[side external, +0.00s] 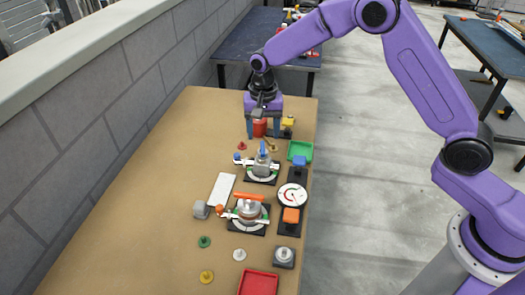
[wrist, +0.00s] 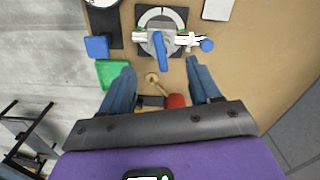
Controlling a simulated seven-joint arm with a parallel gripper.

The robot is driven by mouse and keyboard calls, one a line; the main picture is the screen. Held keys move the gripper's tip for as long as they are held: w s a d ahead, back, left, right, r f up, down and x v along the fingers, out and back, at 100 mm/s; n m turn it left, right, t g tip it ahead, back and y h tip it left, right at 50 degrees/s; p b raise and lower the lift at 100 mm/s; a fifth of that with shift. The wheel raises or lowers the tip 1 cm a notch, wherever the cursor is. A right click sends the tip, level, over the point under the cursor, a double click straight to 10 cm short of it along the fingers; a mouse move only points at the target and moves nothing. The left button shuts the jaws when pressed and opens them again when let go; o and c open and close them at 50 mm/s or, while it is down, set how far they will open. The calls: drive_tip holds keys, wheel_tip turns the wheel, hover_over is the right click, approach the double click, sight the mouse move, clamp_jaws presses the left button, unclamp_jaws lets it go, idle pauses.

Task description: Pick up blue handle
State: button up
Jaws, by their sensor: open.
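A blue handle (side external: 263,148) stands up on a grey fixture with a round dial (side external: 261,170) on the table. In the wrist view the blue handle (wrist: 159,50) lies ahead of my fingertips, roughly centred between them. My gripper (side external: 263,130) is open and points down at the far end of the table, beyond the fixture. In the wrist view my gripper (wrist: 162,82) has its blue-grey fingers wide apart, with nothing held. The fingers and the handle are apart.
A green tray (side external: 300,151) and a blue block (side external: 298,161) sit right of the fixture. A second dial fixture (side external: 247,214) and a red tray (side external: 258,283) stand nearer. The table's left side (side external: 125,225) is clear.

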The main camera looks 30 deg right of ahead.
sight(262, 146)
drive_tip(key=shift+w+f, duration=0.1)
drive_tip(key=shift+f, duration=3.05)
clamp_jaws()
